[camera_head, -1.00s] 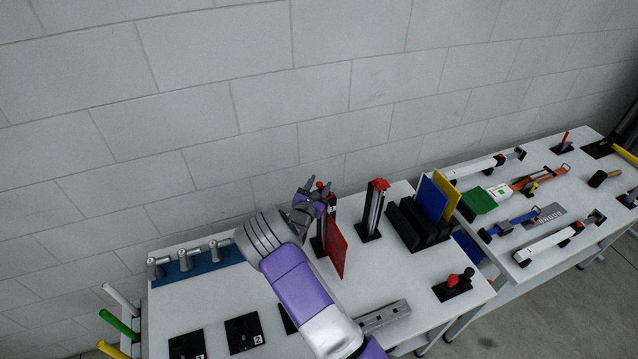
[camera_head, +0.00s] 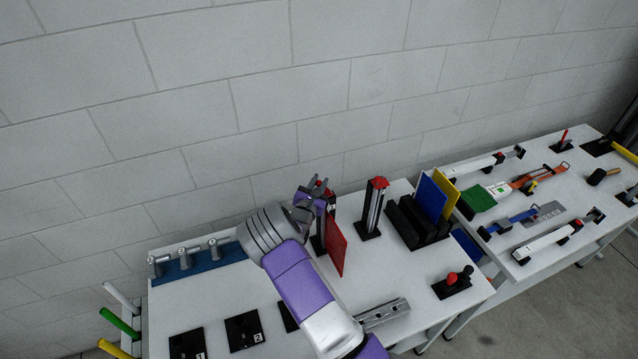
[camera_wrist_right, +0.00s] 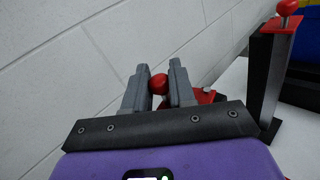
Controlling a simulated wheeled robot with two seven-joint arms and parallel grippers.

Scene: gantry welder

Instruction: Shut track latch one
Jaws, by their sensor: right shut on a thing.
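My right gripper (camera_head: 316,192) is at the top of a dark upright post (camera_head: 318,240), which I take to be track latch one; no readable number on it confirms this. In the wrist view, the fingers of my right gripper (camera_wrist_right: 158,84) are closed on a round red knob (camera_wrist_right: 158,85). Part of a red piece (camera_wrist_right: 205,96) shows just beyond the right finger. The gripper and forearm hide much of the post in the head view. My left gripper is not in view.
A similar post with a red top (camera_head: 375,208) stands to the right; it also shows in the wrist view (camera_wrist_right: 270,70). A red panel (camera_head: 337,250) stands beside the gripped post. A black rack (camera_head: 408,226) holds blue and yellow panels. The wall is close behind.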

